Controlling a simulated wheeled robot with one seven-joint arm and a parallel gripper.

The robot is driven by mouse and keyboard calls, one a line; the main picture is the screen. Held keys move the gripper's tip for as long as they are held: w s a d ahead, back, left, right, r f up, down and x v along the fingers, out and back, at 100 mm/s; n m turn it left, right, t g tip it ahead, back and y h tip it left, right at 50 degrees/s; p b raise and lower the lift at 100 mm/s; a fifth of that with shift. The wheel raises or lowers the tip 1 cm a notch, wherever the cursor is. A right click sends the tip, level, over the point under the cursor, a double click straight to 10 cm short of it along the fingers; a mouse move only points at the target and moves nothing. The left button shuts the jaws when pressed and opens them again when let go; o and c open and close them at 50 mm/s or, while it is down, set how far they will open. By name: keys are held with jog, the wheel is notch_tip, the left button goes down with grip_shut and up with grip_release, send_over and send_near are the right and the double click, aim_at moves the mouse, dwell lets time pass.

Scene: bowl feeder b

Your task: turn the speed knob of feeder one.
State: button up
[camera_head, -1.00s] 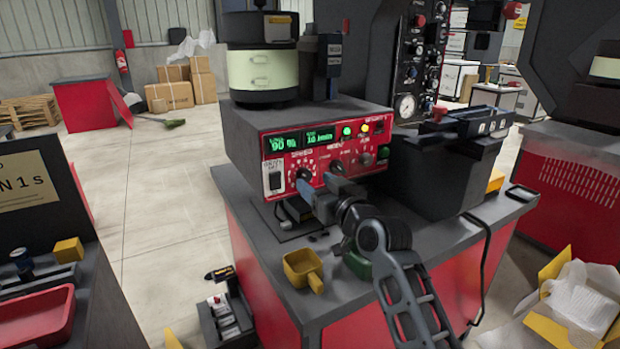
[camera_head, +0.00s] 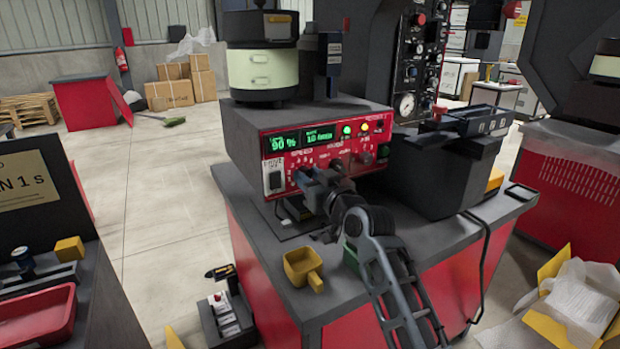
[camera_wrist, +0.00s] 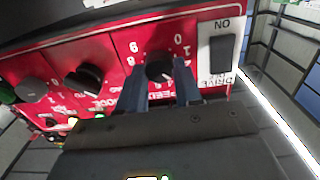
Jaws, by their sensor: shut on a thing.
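The feeder's red control panel (camera_head: 255,150) faces me below a grey and pale-green bowl (camera_head: 262,70). Its display (camera_head: 283,143) reads 90 %. The dark speed knob (camera_wrist: 159,67) is in the upper middle of the wrist view, where the panel appears upside down. My gripper (camera_wrist: 160,80) is shut on this knob, with one blue-grey finger on each side of it. In the head view my gripper (camera_head: 308,178) is against the panel's lower left part and hides most of the knob.
A black switch (camera_wrist: 222,48) marked ON sits beside the speed knob. Another dark knob (camera_wrist: 84,80) is on the other side. A yellow scoop (camera_head: 304,268) lies on the bench below my arm.

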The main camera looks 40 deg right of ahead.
jog(key=c, duration=0.3)
jog(key=shift+c, duration=0.2)
jog(key=shift+m, duration=0.3)
jog(key=m+p, duration=0.1)
jog(key=m, duration=0.2)
jog(key=shift+p, duration=0.3)
jog(key=shift+m+p, duration=0.4)
jog(key=shift+m, duration=0.7)
jog(key=o, duration=1)
jog(key=shift+o, duration=0.2)
